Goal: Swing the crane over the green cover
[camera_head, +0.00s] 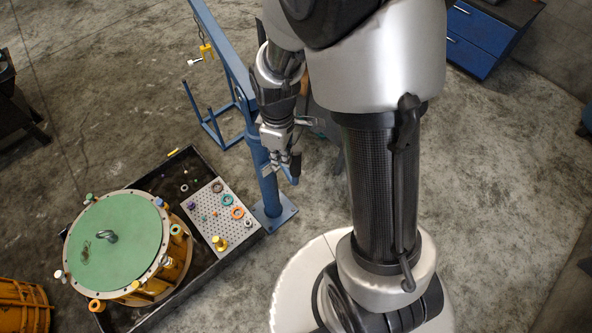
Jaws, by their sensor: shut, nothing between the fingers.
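The green cover (122,236) is a round disc with a metal lifting eye (106,236) on top. It sits on the yellow transmission housing (174,262) at the lower left. The blue crane (262,172) stands right of it, its post on a square floor plate. Its boom runs to the upper left, away from the cover. A yellow hoist with a hook (204,52) hangs near the boom, well apart from the cover. My gripper (284,170) is shut and empty, close beside the crane post. I cannot tell whether it touches the post.
A black tray (206,158) surrounds the housing. A perforated plate (238,238) in it holds rings and small parts. A blue cabinet (478,40) stands at the upper right. An orange drum-like part (22,306) is at the lower left.

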